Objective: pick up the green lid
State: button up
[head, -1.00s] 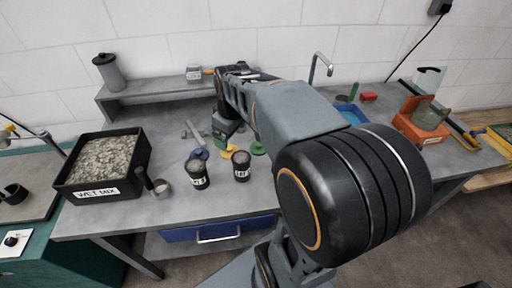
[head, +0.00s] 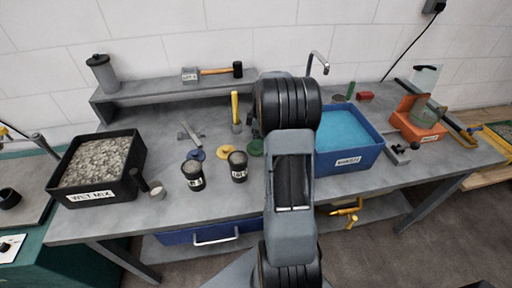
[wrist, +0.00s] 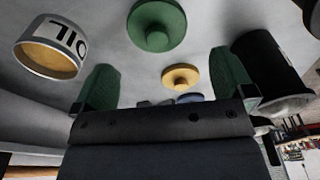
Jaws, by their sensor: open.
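The green lid (head: 256,147) lies on the grey bench in the head view, just left of my arm and partly hidden by it. It is a round disc with a raised knob, and shows whole at the top of the wrist view (wrist: 157,25). My gripper (wrist: 164,62) shows in the wrist view with its two green fingers spread wide and nothing between them. The green lid appears beyond the fingertips, apart from them. My gripper is hidden behind my arm in the head view.
A yellow lid (head: 223,152) and a blue lid (head: 196,154) lie left of the green one. Two dark cups (head: 238,166) (head: 193,175) stand in front. A yellow-handled tool (head: 236,112) stands behind. A blue water tub (head: 372,156) stands right, a wet-mix tray (head: 130,158) left.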

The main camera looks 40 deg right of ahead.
aim_at(251, 151)
jog(key=shift+w+a+f+p, duration=0.15)
jog(key=shift+f+p, duration=0.25)
jog(key=shift+f, duration=1.2)
jog(key=shift+w+a+f+p, duration=0.15)
jog(key=shift+f+p, duration=0.2)
jog(key=shift+f, duration=1.2)
jog(key=shift+d, duration=0.1)
jog(key=c, duration=0.7)
